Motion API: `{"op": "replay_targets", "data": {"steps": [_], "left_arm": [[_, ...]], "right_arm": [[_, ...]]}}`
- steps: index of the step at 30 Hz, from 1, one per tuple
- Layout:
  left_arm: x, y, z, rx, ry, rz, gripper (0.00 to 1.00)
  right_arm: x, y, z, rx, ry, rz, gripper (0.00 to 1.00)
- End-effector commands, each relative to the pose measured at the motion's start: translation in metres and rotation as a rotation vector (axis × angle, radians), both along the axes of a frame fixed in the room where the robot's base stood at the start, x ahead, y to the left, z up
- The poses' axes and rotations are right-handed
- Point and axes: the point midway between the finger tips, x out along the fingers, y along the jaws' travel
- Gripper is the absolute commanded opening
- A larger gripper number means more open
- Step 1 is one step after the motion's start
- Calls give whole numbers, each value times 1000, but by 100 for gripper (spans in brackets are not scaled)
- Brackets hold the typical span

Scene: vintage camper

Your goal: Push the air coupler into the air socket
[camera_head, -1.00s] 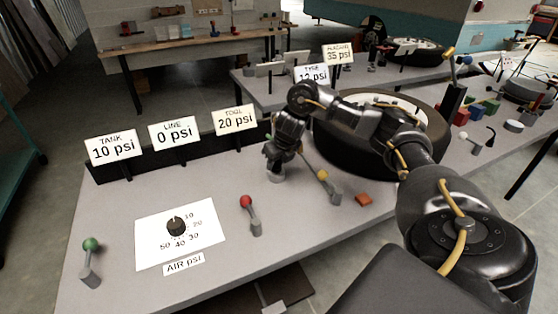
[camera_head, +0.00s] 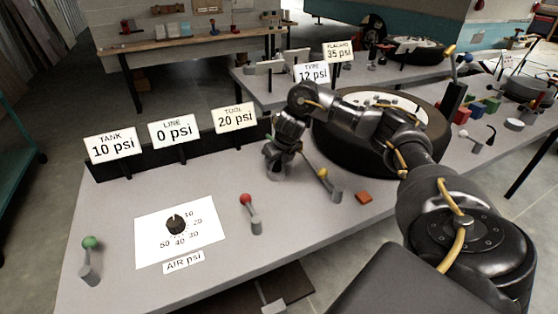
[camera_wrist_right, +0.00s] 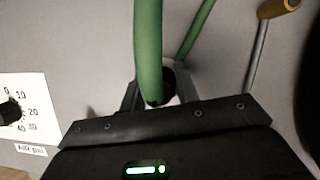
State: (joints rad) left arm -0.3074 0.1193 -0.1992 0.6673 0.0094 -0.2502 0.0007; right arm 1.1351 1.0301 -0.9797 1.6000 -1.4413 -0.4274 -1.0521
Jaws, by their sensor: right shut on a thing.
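My right gripper (camera_head: 278,162) is at the back of the near table, pointing down and low over a grey round base that may be the air socket (camera_head: 276,174). The right wrist view shows its fingers (camera_wrist_right: 160,100) shut around a dark piece, seemingly the air coupler (camera_wrist_right: 170,82), with a green hose (camera_wrist_right: 148,45) running up from it. The gripper and hose hide most of the coupler and what lies under it. I cannot tell whether coupler and socket touch. My left gripper is not in view.
Signs reading TANK 10 psi (camera_head: 113,147), LINE 0 psi (camera_head: 173,131) and TOOL 20 psi (camera_head: 235,118) stand behind. A dial (camera_head: 177,223), green lever (camera_head: 90,255), red lever (camera_head: 250,212), yellow lever (camera_head: 328,184) and orange block (camera_head: 364,198) are nearby. A tyre (camera_head: 330,150) lies right.

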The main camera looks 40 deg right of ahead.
Motion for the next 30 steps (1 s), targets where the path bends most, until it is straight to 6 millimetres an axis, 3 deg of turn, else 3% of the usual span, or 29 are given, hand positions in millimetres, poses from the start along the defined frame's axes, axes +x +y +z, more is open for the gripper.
{"op": "replay_targets", "data": {"steps": [4, 5, 10, 20, 26, 30], "left_arm": [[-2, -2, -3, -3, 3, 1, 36], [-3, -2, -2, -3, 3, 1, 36], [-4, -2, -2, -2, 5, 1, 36], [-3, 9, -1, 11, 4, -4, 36], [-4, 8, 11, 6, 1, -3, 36], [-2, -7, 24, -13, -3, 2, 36]], "right_arm": [[0, 0, -4, 0, 0, 0, 11], [0, 0, -3, 0, -1, 0, 35], [0, 0, -3, 0, 0, 0, 57], [0, 0, -3, 0, 0, 0, 57], [-11, 0, 28, -2, -4, 1, 57], [-22, 1, 56, -3, -4, 1, 57]]}}
